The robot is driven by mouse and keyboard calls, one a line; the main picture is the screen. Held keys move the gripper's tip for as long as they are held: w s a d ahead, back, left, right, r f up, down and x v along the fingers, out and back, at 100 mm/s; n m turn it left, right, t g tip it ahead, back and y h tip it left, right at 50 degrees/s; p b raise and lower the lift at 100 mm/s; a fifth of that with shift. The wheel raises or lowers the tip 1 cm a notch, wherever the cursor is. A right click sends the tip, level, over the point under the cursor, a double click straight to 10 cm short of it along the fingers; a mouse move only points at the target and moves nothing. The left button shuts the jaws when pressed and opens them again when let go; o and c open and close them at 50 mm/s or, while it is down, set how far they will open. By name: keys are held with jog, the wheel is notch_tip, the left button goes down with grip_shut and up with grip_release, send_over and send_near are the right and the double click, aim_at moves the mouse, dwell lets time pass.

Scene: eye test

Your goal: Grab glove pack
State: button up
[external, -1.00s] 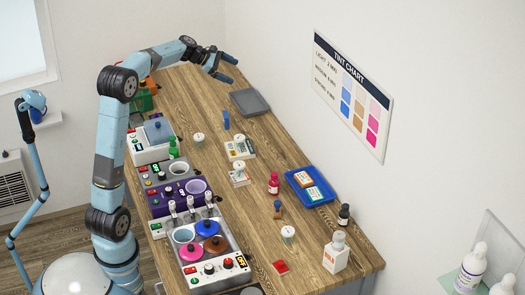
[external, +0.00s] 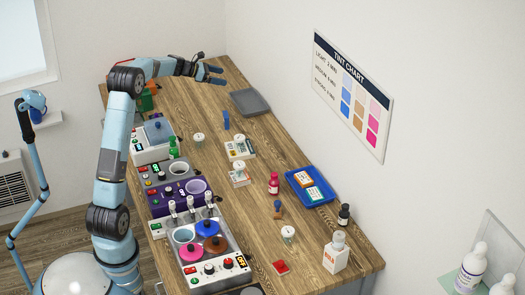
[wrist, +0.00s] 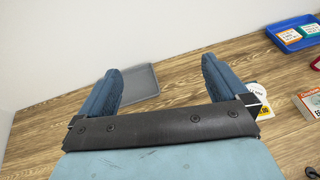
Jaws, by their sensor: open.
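No pack can be read as gloves. Two small packs lie in the blue tray (external: 323,202) at the right of the table: one orange and white (external: 303,178), one teal and white (external: 314,193). In the wrist view the orange pack (wrist: 290,36) and teal pack (wrist: 309,30) sit in the tray at the upper right. My gripper (external: 222,75) is open and empty above the far end of the table, well away from them. Its blue fingers (wrist: 160,82) stand wide apart in the wrist view.
A flat grey tray (external: 250,102) lies below and right of my gripper. Bottles, small boxes and a blue upright item (external: 226,120) stand mid-table. Machines with pots (external: 210,245) line the left edge. The wall with a tint chart (external: 352,95) bounds the right.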

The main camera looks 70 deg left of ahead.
send_near(231, 125)
jog(key=w, duration=0.3)
jog(key=w+d+r, duration=0.1)
jog(key=shift+w+r, duration=0.1)
jog(key=shift+w, duration=0.1)
jog(key=shift+x, duration=2.55)
jog(key=shift+c, duration=0.2)
jog(key=c, duration=1)
jog(key=shift+r, duration=0.1)
